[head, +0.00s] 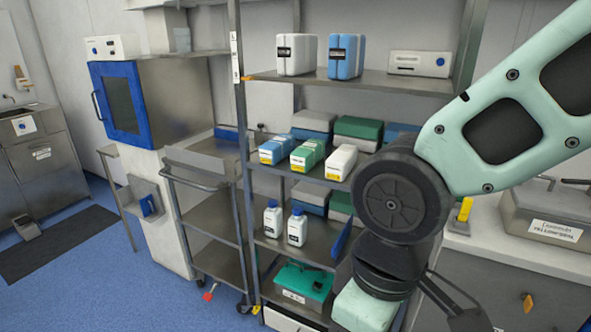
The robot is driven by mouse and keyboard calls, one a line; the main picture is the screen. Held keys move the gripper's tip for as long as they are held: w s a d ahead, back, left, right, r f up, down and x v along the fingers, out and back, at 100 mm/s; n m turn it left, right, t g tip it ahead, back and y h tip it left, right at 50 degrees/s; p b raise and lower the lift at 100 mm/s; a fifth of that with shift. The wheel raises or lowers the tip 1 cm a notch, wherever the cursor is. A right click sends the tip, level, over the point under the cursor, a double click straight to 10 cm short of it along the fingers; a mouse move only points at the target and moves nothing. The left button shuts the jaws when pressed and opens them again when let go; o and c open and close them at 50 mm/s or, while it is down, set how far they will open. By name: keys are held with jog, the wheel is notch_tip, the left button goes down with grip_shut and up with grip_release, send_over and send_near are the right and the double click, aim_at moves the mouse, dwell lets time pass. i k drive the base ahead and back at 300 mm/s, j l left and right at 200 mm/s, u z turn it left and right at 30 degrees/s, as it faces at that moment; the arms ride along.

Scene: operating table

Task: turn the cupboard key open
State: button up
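A metal box (545,212) and a yellow object (465,209) stand on the counter. A steel shelf rack (240,150) with bottles and boxes stands behind and left of my arm. A steel trolley (205,185) is further left.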

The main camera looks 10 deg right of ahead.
aim_at(527, 304)
jog(key=z, duration=1.5)
jog(key=k+l, duration=0.15)
jog(key=k, duration=0.3)
jog(key=k+l+u, duration=0.15)
jog(key=k, duration=0.3)
